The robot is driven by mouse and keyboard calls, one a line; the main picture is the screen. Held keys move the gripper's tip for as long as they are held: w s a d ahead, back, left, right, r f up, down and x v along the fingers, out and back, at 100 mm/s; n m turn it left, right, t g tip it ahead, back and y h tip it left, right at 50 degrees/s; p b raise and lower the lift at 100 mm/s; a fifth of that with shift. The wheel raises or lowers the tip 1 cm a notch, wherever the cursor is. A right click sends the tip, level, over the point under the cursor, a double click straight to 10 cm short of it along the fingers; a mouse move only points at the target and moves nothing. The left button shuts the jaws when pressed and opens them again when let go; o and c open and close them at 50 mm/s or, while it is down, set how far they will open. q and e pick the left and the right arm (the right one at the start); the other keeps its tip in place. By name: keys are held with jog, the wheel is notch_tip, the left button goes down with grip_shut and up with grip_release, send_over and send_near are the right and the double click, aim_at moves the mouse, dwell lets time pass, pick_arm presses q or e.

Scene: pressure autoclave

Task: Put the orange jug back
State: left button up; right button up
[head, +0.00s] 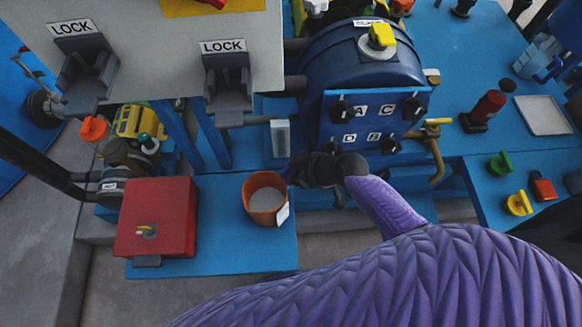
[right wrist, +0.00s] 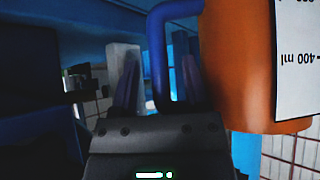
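The orange jug (head: 265,205) is upright, with a grey inside and a white label, over the blue platform at lower centre in the head view. In the right wrist view the jug (right wrist: 237,60) fills the right side, its label reading 400 ml upside down. Its blue handle (right wrist: 158,55) reaches down between the fingers of my right gripper (right wrist: 160,85). The fingers stand apart, with gaps beside the handle. In the head view my right gripper (head: 297,170) is at the jug's right side, its fingers small and dark. My left gripper is not in view.
A red box (head: 160,215) stands left of the jug on the blue platform (head: 225,250). The blue autoclave (head: 360,60) with a valve panel is behind my right gripper. Grey LOCK brackets (head: 228,85) overhang at upper left. The right blue table holds a tray (head: 543,115) and padlocks.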

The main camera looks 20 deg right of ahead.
jog(key=shift+r, duration=0.15)
jog(key=p+v, duration=0.6)
jog(key=v, duration=0.5)
jog(key=s+d+f+m+g+h, duration=0.2)
jog(key=s+d+f+h, duration=0.1)
jog(key=s+f, duration=0.45)
jog(key=s+d+f+m+g+h, duration=0.1)
jog(key=s+d+f+m+h, duration=0.15)
jog(key=s+f, duration=0.55)
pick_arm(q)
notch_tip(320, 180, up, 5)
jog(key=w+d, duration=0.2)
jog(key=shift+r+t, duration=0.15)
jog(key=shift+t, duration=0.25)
pick_arm(e)
jog(key=s+a+f+g, duration=0.2)
jog(key=s+f, duration=0.4)
jog(key=s, duration=0.8)
jog(key=shift+s+a+f+m+g+h, duration=0.15)
jog(key=shift+s+m+g+h, duration=0.25)
jog(key=shift+g, duration=0.5)
jog(key=shift+w, duration=0.1)
